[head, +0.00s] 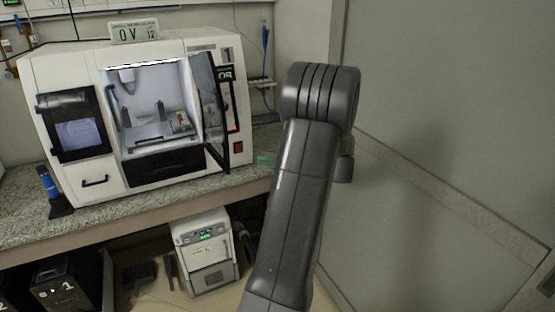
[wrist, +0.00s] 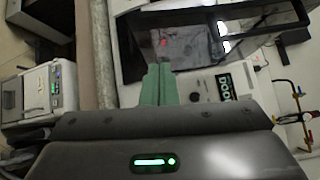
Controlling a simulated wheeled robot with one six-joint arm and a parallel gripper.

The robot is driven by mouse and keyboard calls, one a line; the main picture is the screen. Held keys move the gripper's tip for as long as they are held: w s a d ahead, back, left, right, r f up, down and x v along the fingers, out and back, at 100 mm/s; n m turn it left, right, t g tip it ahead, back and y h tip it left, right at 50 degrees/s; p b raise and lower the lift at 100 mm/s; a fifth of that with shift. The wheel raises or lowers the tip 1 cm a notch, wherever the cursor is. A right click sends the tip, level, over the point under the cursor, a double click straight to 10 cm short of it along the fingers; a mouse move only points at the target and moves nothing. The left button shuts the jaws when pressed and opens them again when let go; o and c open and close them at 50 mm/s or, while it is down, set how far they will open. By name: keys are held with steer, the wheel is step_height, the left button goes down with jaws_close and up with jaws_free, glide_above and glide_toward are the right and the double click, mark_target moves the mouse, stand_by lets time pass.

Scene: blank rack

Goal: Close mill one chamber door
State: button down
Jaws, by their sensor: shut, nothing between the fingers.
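The white mill (head: 140,50) stands on the counter at left in the head view. Its chamber door (head: 215,112), a black-framed clear panel, stands open, swung out at the right side of the lit chamber (head: 150,105). The wrist view is turned sideways and shows a dark-framed glass panel (wrist: 128,45), seemingly this door, along the top. My gripper (wrist: 159,70) has green fingers closed together and empty, close to the panel's lower edge in that picture. Whether they touch it I cannot tell.
The granite counter (head: 110,212) runs below the mill. A white unit (head: 205,255) with a green display stands under it and also shows in the wrist view (wrist: 42,92). A blue bottle (head: 48,182) stands left of the mill. A grey wall panel (head: 440,100) is at right.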

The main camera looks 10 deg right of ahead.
steer(key=a+p, duration=0.2)
steer(key=a, duration=0.5)
steer(key=shift+w+a, duration=0.35)
steer(key=shift+r, duration=0.1)
